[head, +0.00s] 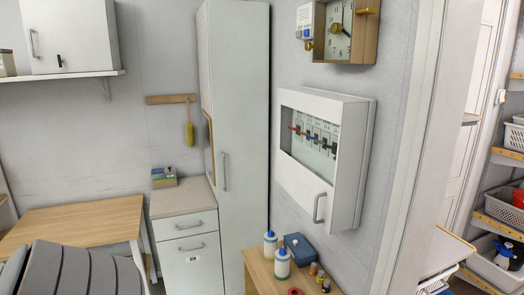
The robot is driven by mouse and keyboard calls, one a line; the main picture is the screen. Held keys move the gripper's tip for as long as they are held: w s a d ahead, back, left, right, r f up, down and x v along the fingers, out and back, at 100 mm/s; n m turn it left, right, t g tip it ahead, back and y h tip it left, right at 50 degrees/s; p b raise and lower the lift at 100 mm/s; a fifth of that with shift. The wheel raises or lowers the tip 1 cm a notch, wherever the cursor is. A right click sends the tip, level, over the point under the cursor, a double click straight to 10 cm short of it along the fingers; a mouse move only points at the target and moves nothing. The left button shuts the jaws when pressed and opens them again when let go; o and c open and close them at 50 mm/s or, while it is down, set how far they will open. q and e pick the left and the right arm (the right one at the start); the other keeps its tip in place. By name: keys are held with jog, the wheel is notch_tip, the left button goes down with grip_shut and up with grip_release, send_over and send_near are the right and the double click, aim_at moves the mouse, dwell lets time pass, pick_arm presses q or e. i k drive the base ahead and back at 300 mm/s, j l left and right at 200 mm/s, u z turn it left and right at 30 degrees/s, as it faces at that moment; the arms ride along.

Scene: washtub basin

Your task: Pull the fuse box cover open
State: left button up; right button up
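The white fuse box (357,160) is mounted on the wall right of the tall cabinet. Its cover (298,182) is shut, with a clear window over a row of breakers (313,138), one with a red switch and several with dark or blue ones. A grey bar handle (319,208) stands out at the cover's lower right. Neither of my grippers shows in the head view, and nothing touches the handle.
Below the box, a small wooden table (262,274) holds two white bottles (282,264) with blue caps, a blue box (299,249) and small jars. A tall white cabinet (240,120) stands left. A wall clock (340,28) hangs above. A doorway opens right onto shelves with baskets (496,207).

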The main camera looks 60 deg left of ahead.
aim_at(333, 209)
jog(key=u, duration=1.5)
